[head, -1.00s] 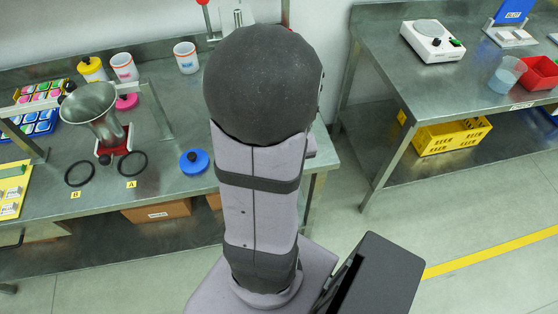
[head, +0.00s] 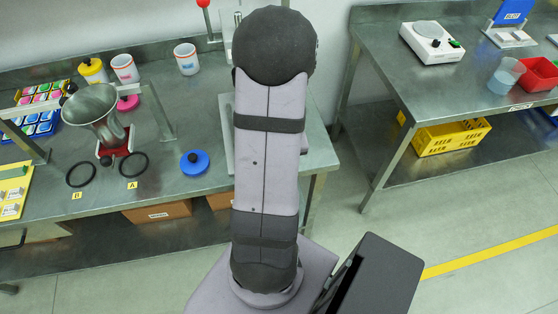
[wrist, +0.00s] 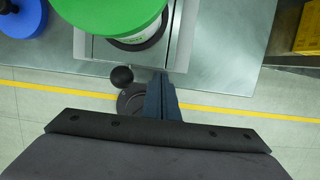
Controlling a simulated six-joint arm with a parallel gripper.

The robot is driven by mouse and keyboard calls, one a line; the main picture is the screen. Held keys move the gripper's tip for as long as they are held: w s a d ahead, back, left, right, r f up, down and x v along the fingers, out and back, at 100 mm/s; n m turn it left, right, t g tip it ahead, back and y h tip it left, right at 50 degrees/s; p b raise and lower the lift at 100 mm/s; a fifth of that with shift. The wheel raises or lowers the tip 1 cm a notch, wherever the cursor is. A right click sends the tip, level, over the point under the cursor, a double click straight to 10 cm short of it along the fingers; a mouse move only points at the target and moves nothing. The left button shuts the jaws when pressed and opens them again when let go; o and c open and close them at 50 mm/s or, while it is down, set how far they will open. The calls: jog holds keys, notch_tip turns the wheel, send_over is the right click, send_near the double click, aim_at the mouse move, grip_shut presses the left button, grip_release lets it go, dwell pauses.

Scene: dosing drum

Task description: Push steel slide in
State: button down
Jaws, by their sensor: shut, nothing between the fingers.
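In the wrist view, the green top of the drum (wrist: 105,15) fills the upper middle, above a black ring and a steel base frame (wrist: 184,45). A black ball knob (wrist: 122,77) shows just beyond the front edge of that frame. It appears to be the handle of the steel slide; the slide's plate itself I cannot make out. My gripper (wrist: 160,82) is shut and empty, just right of the knob and apart from it in the picture. Its tips are at the frame's front edge; whether they touch it I cannot tell. In the head view my arm hides the gripper and drum.
A blue lid with a black knob (head: 195,162) lies on the steel bench (head: 180,110), left of my arm. A metal hopper (head: 92,105) stands further left, with two black rings in front. A second bench (head: 350,100) stands at the right.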

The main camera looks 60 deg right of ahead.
jog(key=shift+w+d, duration=0.1)
dwell(0.3)
jog(key=shift+w+d+r+p, duration=0.15)
jog(key=shift+p, duration=0.25)
jog(key=w+d+p, duration=0.2)
jog(key=p, duration=0.1)
jog(key=w+d+p, duration=0.2)
jog(key=p, duration=0.2)
jog(key=w+d+p, duration=0.3)
jog(key=p, duration=0.1)
jog(key=shift+r, duration=0.25)
jog(key=w+d+p, duration=0.2)
jog(key=p, duration=0.2)
jog(key=shift+p, duration=0.4)
jog(key=shift+w+d+f+p, duration=0.3)
jog(key=shift+w+d+p, duration=0.1)
jog(key=shift+p, duration=0.4)
jog(key=shift+b, duration=0.65)
